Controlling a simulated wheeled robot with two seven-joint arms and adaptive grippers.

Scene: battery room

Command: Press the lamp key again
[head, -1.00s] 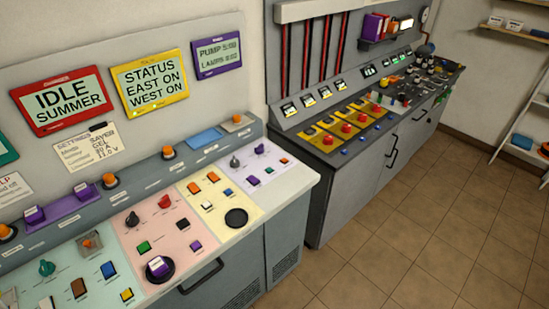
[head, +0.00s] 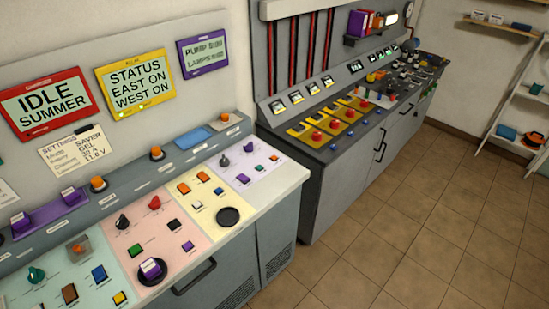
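No key in the head view has a label that I can read as lamp. A purple-framed display (head: 203,53) on the wall reads PUMP, with a blurred line below that seems to say LAMPS. Neither of my grippers is in view.
A red-framed display (head: 45,104) reads IDLE SUMMER. A yellow-framed display (head: 142,84) reads STATUS EAST ON WEST ON. A second console (head: 345,165) with red buttons stands beyond the near one. The tiled floor (head: 400,235) to the right is clear. White shelves (head: 520,105) stand far right.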

